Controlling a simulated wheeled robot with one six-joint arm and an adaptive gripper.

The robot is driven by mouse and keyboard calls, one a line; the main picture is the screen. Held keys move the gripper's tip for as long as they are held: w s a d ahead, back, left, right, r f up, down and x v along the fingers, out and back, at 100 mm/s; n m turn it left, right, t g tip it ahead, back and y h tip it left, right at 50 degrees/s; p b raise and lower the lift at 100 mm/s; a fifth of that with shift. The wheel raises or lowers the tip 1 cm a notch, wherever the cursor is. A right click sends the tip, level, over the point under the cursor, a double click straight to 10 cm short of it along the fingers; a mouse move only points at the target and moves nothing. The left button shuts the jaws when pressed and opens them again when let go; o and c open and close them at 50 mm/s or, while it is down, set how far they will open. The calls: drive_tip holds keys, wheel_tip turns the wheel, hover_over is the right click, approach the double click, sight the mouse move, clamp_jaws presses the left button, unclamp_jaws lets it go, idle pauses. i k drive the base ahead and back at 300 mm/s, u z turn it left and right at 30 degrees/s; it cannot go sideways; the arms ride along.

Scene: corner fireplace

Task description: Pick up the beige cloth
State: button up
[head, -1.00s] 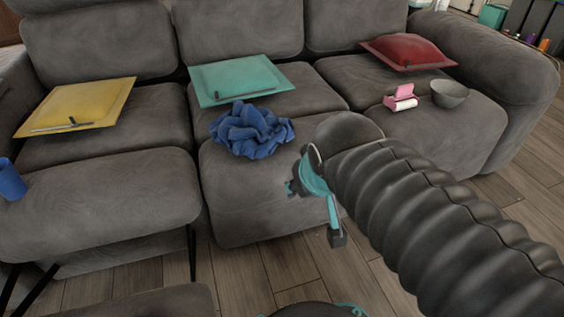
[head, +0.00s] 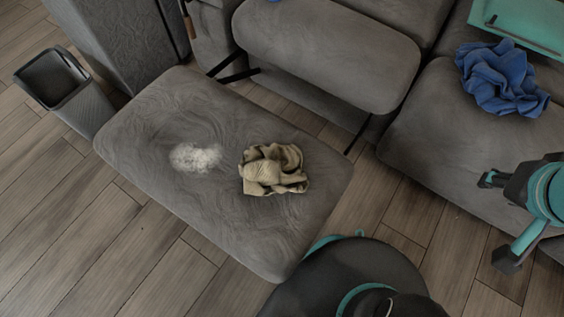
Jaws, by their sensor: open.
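The beige cloth (head: 272,168) lies crumpled on a grey ottoman (head: 225,225), right of a white fluffy patch. My gripper (head: 497,220) is at the right edge of the head view, over the floor by the sofa. It is open and empty, well to the right of the cloth and apart from it. Part of my arm is cut off by the picture's edge.
A white fluffy patch (head: 195,157) is on the ottoman. A blue cloth (head: 502,80) and a teal cushion (head: 520,22) are on the grey sofa (head: 330,50). A dark bin (head: 75,92) stands at the left. Wooden floor (head: 60,220) is clear at the lower left.

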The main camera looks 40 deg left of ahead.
sight(266, 171)
drive_tip(key=z, duration=0.15)
drive_tip(key=k, duration=0.25)
drive_tip(key=u, duration=0.35)
drive_tip(key=i, duration=0.25)
drive_tip(key=u, duration=0.55)
drive_tip(key=k, duration=1.1)
drive_tip(key=u, duration=1.55)
drive_tip(key=i, duration=0.55)
